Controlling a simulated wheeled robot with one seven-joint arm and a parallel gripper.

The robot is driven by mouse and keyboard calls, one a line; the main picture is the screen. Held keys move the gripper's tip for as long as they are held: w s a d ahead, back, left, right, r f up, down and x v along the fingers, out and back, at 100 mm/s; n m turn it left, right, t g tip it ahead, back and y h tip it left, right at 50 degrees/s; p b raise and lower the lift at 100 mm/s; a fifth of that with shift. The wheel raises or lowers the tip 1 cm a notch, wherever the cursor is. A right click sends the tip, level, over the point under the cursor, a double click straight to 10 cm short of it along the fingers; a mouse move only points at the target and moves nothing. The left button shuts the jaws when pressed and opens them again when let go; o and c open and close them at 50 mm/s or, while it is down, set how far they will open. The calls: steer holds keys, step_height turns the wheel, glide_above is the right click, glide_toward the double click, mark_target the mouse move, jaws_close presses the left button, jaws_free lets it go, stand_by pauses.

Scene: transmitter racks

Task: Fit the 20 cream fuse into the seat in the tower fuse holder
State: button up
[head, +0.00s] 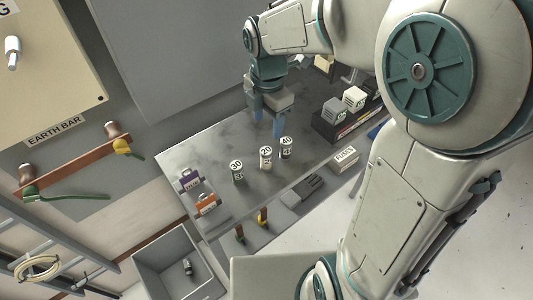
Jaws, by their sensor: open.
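Three upright cylindrical fuses stand on the dark grey bench top. The middle one, the cream fuse (266,158), appears marked 20. A white fuse (237,171) marked 30 is to its left, and another fuse (286,148) with dark markings is to its right. My gripper (267,121) points down with its blue fingers apart and empty. In the picture it is just above and behind the cream fuse, not around it. I cannot make out the tower fuse holder or its seat; my arm covers much of the right side.
A dark rack (331,131) with pale numbered blocks is at the bench's right. A white FUSES box (344,159) is in front. Purple (188,180) and orange (207,204) labelled items are at the left end. A grey bin (158,262) below holds a small dark cylinder.

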mark_target(266, 150)
step_height(266, 150, down, 8)
steer(key=shift+f, duration=0.1)
steer(key=shift+a+f+b, duration=0.15)
steer(key=shift+f+b, duration=0.15)
steer(key=shift+f, duration=2.35)
steer(key=c, duration=1.1)
